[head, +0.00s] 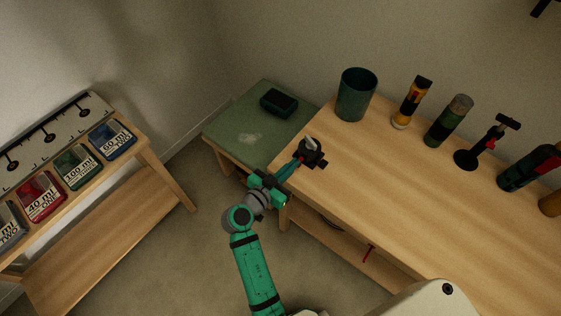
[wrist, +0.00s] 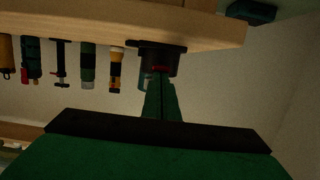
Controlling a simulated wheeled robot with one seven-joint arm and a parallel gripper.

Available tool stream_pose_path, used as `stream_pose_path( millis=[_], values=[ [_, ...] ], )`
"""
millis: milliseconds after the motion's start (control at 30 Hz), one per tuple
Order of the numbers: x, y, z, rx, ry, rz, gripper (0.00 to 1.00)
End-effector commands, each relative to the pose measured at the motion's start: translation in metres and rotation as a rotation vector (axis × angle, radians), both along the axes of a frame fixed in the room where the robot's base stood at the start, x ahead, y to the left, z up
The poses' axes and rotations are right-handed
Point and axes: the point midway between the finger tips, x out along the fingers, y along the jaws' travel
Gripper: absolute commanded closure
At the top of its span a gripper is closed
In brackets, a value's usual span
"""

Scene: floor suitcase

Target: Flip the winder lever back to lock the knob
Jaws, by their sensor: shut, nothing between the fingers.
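The winder (head: 314,157) is a small dark device at the near left corner of the wooden table, with a pale grey piece on top and a little red on its side. In the wrist view the picture is upside down, and the winder (wrist: 158,58) hangs dark from the table edge with a red strip. My gripper (head: 299,158) is shut and empty, with its tips at the winder's near left side. In the wrist view its green fingers (wrist: 160,82) overlap the winder's red part. I cannot tell whether they touch it. The lever's exact position is unclear.
A green cup (head: 356,95), a yellow torch (head: 411,103), a green cylinder (head: 448,121) and a black stand (head: 483,146) line the table's back. A low green-topped table (head: 236,133) holds a dark box (head: 279,103). A rack of labelled bins (head: 78,166) stands left.

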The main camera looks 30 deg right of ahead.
Motion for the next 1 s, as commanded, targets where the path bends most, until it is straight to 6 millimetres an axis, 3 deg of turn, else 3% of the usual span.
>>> stream_pose_path(
  millis=[367,633,1000],
  values=[
    [-0.004,-0.005,-0.001,-0.002,-0.002,-0.015,1.0],
    [-0.006,0.005,0.035,-0.002,-0.007,-0.016,1.0],
    [-0.038,0.07,0.028,-0.002,0.0,-0.017,1.0]
  ],
)
